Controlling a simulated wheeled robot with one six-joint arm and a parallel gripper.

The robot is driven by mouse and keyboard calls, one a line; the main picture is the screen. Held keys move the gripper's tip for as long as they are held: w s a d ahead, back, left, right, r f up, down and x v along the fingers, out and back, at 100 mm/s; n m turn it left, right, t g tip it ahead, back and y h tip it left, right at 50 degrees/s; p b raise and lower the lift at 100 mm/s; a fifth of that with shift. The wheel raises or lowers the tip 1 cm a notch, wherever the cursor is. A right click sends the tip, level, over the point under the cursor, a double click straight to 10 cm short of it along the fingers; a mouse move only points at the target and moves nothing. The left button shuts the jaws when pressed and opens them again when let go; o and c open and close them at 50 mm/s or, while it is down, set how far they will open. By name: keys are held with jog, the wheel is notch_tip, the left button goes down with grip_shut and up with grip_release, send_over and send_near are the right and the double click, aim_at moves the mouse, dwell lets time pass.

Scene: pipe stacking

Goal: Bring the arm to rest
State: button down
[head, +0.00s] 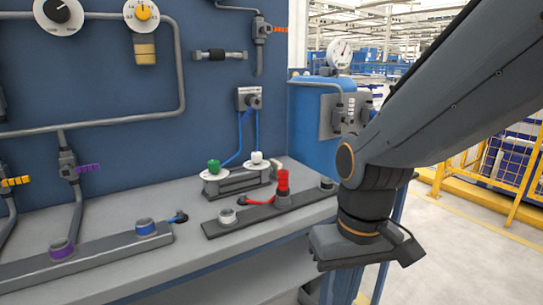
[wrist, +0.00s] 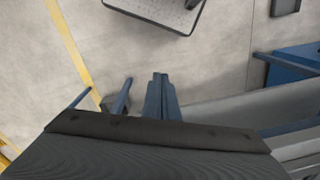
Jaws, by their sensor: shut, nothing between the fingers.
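My arm reaches in from the upper right of the head view and bends down at a joint. My gripper hangs off the right front edge of the grey workbench (head: 235,232), pointing down, clear of the things on it. Its fingers are hidden in the head view. In the wrist view my gripper (wrist: 161,80) shows as two narrow fingers pressed together, with nothing between them, over the pale floor (wrist: 210,65). The dark gripper body fills the bottom of that view.
A red piece (head: 283,182) stands on a dark rail on the bench, left of my arm. Green (head: 214,167) and white (head: 256,157) topped fittings stand behind. A blue tank with a gauge (head: 339,54) is behind my arm. A yellow fence (head: 511,172) is at right, beyond open floor.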

jog(key=d+r+m+p, duration=0.2)
jog(key=d+r+p, duration=0.5)
jog(key=p, duration=0.5)
jog(key=shift+s+d+r+h+p, duration=0.2)
jog(key=shift+r+h+p, duration=0.1)
jog(key=shift+p, duration=0.1)
jog(key=shift+f, duration=0.1)
jog(key=shift+a, duration=0.1)
dwell(1.4)
